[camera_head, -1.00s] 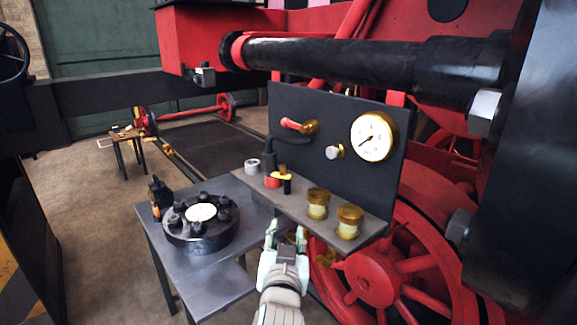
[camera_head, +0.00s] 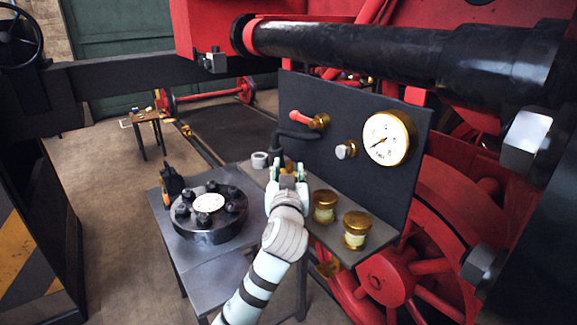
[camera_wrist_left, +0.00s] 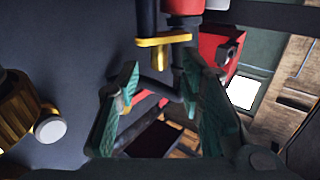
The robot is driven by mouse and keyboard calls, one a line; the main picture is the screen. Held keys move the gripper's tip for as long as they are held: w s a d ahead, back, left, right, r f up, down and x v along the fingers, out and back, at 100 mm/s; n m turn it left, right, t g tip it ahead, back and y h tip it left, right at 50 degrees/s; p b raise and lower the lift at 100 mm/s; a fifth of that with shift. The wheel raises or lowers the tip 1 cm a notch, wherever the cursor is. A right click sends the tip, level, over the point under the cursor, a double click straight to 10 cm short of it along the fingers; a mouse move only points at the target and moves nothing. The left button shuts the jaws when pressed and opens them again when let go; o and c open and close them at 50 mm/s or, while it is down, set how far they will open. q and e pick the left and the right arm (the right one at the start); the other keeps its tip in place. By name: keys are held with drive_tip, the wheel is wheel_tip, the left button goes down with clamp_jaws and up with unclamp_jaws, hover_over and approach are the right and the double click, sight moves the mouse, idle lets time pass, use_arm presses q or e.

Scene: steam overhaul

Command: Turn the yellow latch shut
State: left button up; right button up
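The yellow latch (camera_wrist_left: 163,39) is a flat bar on a dark upright post and shows in the left wrist view at the top centre. It lies just beyond my left gripper's fingertips (camera_wrist_left: 160,66), which are apart with nothing visibly held between them. In the head view my left gripper (camera_head: 286,173) is over the left part of the grey shelf (camera_head: 335,228), in front of the latch, and mostly hides it. I cannot tell whether the fingers touch it. My right gripper is not in view.
The dark panel (camera_head: 330,165) behind the shelf carries a red-handled valve (camera_head: 308,120), a knob (camera_head: 346,149) and a gauge (camera_head: 386,138). Two brass cups (camera_head: 355,229) stand right of the gripper. A round black flange (camera_head: 209,226) is on the table to the left.

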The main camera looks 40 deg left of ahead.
sight(288, 168)
use_arm(q)
drive_tip(key=shift+x, duration=0.95)
drive_tip(key=shift+s+d, duration=0.15)
clamp_jaws()
drive_tip(key=shift+a+r+m+t+h+p, duration=0.1)
drive_tip(key=shift+m+t+h+p, duration=0.3)
drive_tip(key=shift+h, duration=0.2)
drive_tip(key=shift+a+r+m+t+h+p, duration=0.15)
drive_tip(key=shift+m+t+h+p, duration=0.15)
drive_tip(key=shift+m+h, duration=0.25)
drive_tip(key=m+h, duration=0.1)
drive_tip(key=m+t+h, duration=0.1)
drive_tip(key=h, duration=0.1)
drive_tip(key=shift+a+f, duration=0.15)
drive_tip(key=shift+a, duration=0.1)
drive_tip(key=m+t+h, duration=0.1)
drive_tip(key=h, duration=0.1)
drive_tip(key=shift+m+h+p, duration=0.3)
drive_tip(key=shift+m+h, duration=0.05)
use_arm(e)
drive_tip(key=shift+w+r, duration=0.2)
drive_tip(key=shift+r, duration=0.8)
use_arm(q)
unclamp_jaws()
drive_tip(key=shift+f, duration=0.1)
